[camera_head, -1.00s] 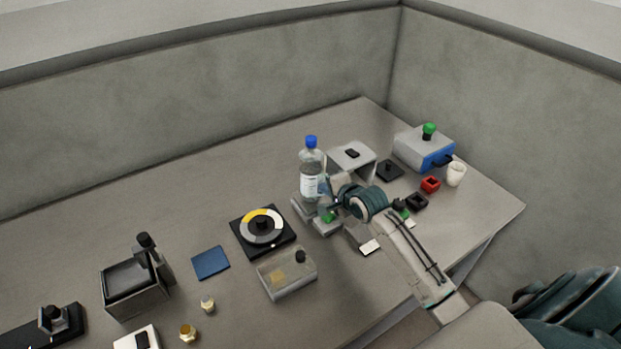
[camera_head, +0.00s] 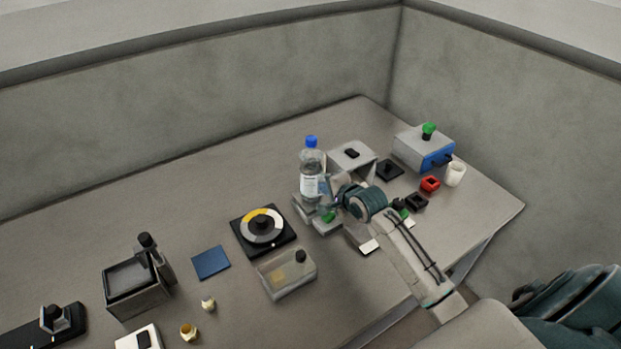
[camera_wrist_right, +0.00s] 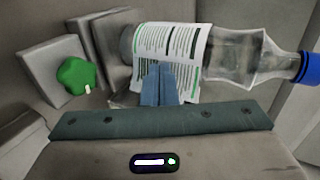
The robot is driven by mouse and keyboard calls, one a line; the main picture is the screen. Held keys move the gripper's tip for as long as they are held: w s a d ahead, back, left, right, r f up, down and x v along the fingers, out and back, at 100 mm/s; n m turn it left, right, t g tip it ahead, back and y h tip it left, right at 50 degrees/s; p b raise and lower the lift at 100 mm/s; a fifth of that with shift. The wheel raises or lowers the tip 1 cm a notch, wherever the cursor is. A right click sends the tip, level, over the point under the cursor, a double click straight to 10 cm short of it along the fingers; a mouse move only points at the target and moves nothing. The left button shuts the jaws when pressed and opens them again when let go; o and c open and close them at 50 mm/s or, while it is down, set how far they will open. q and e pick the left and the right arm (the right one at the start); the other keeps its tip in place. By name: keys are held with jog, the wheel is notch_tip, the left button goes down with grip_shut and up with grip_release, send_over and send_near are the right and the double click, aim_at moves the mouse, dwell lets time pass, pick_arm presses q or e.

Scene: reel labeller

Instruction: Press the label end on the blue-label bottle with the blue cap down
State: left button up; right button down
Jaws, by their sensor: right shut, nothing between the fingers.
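The clear bottle with the blue cap (camera_head: 311,170) stands upright on a grey holder (camera_head: 303,212) in the head view. In the right wrist view the bottle (camera_wrist_right: 232,55) appears lying sideways because of the camera's angle, with its blue cap at the right edge. Its white printed label (camera_wrist_right: 192,45) wraps the body, and the label's lower edge stands slightly off the bottle. My right gripper (camera_wrist_right: 158,72) is shut and empty, its fingertips at the label, seemingly touching it. It also shows in the head view (camera_head: 326,197), right of the bottle. My left gripper is not in view.
A green knob (camera_wrist_right: 77,76) sits beside the holder. A black turntable with a yellow and grey dial (camera_head: 262,231) and a clear box (camera_head: 287,274) stand to the left. A grey housing (camera_head: 351,159) stands behind my right gripper. The table's back left is clear.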

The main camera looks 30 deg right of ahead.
jog(key=shift+w+p, duration=0.1)
jog(key=shift+p, duration=0.9)
dwell(2.8)
jog(key=shift+w+d+p, duration=0.15)
jog(key=shift+d+p, duration=0.2)
jog(key=shift+d, duration=0.25)
dwell(0.7)
jog(key=s+p, duration=0.4)
jog(key=s, duration=0.2)
jog(key=shift+d+p, duration=0.2)
jog(key=shift+p, duration=0.15)
dwell(0.4)
dwell(0.5)
